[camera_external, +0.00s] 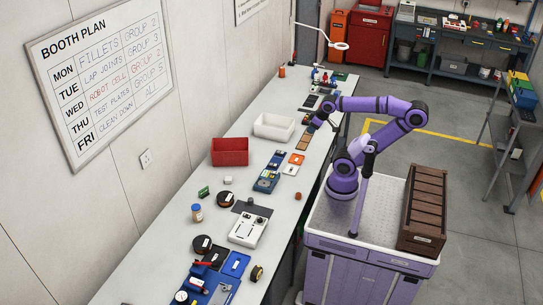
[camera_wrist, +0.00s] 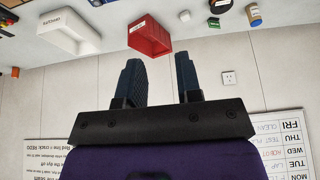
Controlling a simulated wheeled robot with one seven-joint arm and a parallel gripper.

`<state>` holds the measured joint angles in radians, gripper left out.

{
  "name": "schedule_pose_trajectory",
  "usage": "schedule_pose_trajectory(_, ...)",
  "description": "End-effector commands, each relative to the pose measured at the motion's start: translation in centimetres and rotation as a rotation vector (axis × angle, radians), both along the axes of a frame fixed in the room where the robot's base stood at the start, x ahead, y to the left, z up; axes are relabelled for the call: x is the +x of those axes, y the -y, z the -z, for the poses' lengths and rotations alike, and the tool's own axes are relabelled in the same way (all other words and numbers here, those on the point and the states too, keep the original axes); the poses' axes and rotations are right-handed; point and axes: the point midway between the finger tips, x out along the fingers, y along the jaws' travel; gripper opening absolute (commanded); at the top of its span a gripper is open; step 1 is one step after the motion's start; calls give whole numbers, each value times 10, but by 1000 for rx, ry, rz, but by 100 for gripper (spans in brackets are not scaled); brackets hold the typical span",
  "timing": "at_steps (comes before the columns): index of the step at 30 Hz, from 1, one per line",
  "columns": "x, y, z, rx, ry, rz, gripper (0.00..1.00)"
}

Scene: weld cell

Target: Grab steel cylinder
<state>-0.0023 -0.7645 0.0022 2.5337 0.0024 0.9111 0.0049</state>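I cannot pick out a steel cylinder for certain in either view. A small pale grey piece (camera_external: 228,180) lies on the bench in front of the red bin; it also shows in the wrist view (camera_wrist: 185,16), too small to tell its shape. My gripper (camera_external: 314,124) is over the far half of the bench, near brown blocks. In the wrist view my gripper (camera_wrist: 158,62) has its two dark fingers apart, with nothing between them. That view is upside down and faces the wall and bins.
The long white bench (camera_external: 178,236) carries a red bin (camera_external: 230,152), a white bin (camera_external: 274,127), a blue device (camera_external: 266,181), a white control box (camera_external: 248,230) and a capped jar (camera_external: 197,213). A ring lamp (camera_external: 339,46) hangs over the far end. A brown crate (camera_external: 424,207) stands on my base.

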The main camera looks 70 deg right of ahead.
Motion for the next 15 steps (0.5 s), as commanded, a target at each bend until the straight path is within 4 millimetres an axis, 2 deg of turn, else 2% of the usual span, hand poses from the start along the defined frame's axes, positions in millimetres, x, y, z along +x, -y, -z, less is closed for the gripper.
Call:
schedule_pose_trajectory(1,0,0,0,0,0,0,44)
schedule_pose_trajectory(4,0,0,0,0,0,0,65)
schedule_pose_trajectory(12,1,0,0,0,-1,-1,65)
schedule_pose_trajectory(15,7,-2,1,1,-10,-7,65)
